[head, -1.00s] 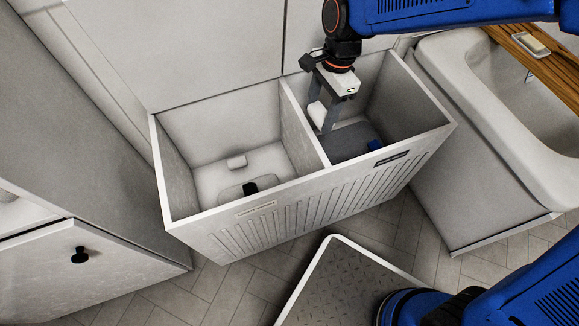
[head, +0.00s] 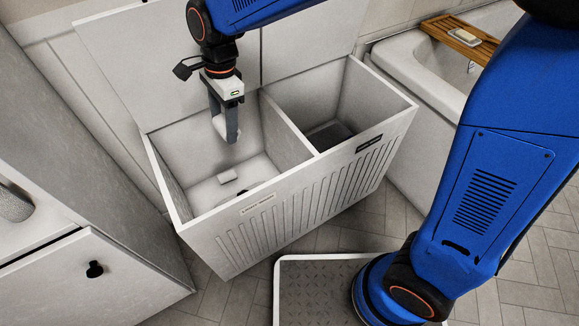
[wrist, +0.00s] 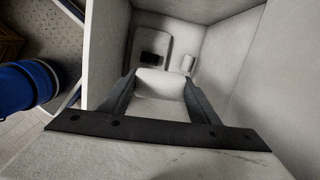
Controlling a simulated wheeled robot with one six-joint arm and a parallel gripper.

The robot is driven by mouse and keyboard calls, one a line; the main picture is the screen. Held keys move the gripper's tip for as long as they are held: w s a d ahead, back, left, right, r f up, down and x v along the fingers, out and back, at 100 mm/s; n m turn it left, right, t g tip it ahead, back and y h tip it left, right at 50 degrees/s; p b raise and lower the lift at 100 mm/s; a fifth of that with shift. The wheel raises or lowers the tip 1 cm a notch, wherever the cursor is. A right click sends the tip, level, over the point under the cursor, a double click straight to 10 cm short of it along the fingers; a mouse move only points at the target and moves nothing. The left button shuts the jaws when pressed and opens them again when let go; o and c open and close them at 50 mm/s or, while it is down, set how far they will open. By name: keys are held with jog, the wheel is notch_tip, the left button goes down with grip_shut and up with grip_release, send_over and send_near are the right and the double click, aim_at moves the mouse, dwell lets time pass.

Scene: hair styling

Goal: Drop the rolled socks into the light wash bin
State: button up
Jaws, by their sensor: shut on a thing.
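My gripper (head: 226,132) is shut on the white rolled socks (wrist: 160,83), which show between the fingertips in the wrist view. In the head view they are mostly hidden by the fingers. The gripper points down over the left compartment of a white two-part hamper. That compartment is the light wash bin (head: 182,200), with a pale label (head: 257,204) on its front. The socks are above the bin floor, apart from the things lying there.
In the light bin lie a small white item (head: 227,176) and a dark item (wrist: 151,58). A divider (head: 287,128) separates it from the right compartment, which has a dark label (head: 369,142) and holds dark cloth (head: 329,135). A cabinet stands left, a bathtub right.

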jog(key=shift+f, duration=2.4)
jog(key=o, duration=1.1)
notch_tip(320, 180, up, 17)
jog(key=w+d, duration=0.1)
jog(key=d, duration=0.1)
jog(key=shift+w+d, duration=0.15)
jog(key=shift+w, duration=0.1)
